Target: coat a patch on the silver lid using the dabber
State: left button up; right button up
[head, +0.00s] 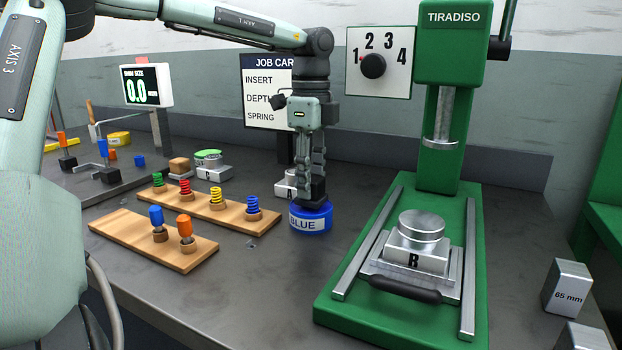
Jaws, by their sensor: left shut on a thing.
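My left gripper (312,186) points straight down over the blue pot (311,218), which is labelled BLUE. It is shut on the dabber, which is mostly hidden between the fingers and at the pot's top. I cannot tell how far the dabber reaches into the pot. A round silver lid (421,225) sits on the block marked B (414,260) in the green press, to the right of the pot and apart from my gripper. Its top looks plain silver. My right gripper is not in view.
The green press (452,130) stands to the right, with rails beside block B. Wooden racks (215,210) with coloured springs and blue and orange pieces lie left of the pot. Block A (287,187) is behind it. A 65 mm block (567,288) stands far right.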

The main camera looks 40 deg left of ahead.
pick_arm(q)
jog(key=shift+f+b, duration=0.45)
dwell(1.5)
jog(key=shift+r+p, duration=1.6)
jog(key=shift+r, duration=1.95)
